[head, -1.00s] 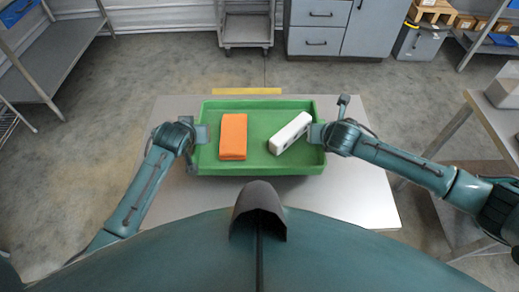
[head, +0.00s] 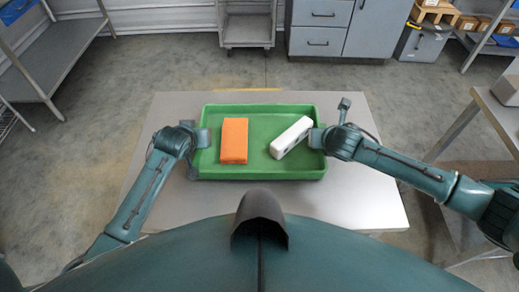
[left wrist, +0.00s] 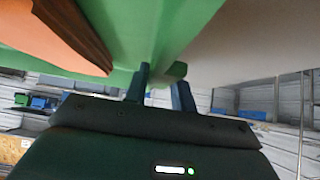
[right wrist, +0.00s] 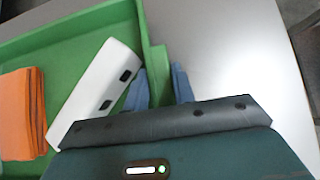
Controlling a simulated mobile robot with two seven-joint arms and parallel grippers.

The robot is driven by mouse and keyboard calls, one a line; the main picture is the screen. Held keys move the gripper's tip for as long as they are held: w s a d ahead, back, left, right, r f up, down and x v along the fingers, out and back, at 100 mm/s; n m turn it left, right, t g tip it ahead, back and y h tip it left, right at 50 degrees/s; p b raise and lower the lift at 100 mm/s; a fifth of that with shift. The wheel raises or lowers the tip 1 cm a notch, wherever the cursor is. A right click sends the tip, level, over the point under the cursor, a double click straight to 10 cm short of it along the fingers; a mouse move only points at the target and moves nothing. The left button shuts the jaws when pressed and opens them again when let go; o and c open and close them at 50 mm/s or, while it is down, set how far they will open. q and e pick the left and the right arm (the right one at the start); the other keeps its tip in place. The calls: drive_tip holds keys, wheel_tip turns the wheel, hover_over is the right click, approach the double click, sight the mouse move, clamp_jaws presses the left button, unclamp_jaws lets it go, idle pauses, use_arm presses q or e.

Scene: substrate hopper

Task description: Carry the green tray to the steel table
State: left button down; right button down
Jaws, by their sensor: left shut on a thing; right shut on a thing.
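The green tray (head: 262,177) is in the middle of the head view, over the grey steel table (head: 330,212). I cannot tell whether it touches the tabletop. An orange block (head: 234,141) lies in its left half and a white block with dark slots (head: 291,138) lies slanted in its right half. My left gripper (head: 204,138) is shut on the tray's left wall; its fingers (left wrist: 162,84) also show in the left wrist view. My right gripper (head: 316,138) is shut on the right wall, with the fingers (right wrist: 160,80) on either side of it in the right wrist view.
Another table (head: 497,118) stands at the right, with a grey box on it. A shelf rack (head: 62,55) is at the upper left. A cart (head: 247,30) and grey cabinets (head: 345,28) stand at the back. Bare tabletop surrounds the tray.

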use_arm(q)
drive_tip(key=shift+f+b, duration=0.5)
drive_tip(key=shift+f, duration=0.15)
use_arm(e)
drive_tip(key=shift+f, duration=0.7)
use_arm(q)
drive_tip(key=c, duration=1.2)
unclamp_jaws()
drive_tip(key=shift+r, duration=0.15)
use_arm(e)
drive_tip(key=c, duration=1.2)
unclamp_jaws()
drive_tip(key=shift+r, duration=0.2)
use_arm(q)
drive_tip(key=shift+o, duration=0.2)
drive_tip(key=shift+r+p, duration=0.1)
drive_tip(key=shift+p, duration=0.2)
use_arm(e)
drive_tip(key=shift+o, duration=0.2)
drive_tip(key=shift+r, duration=0.1)
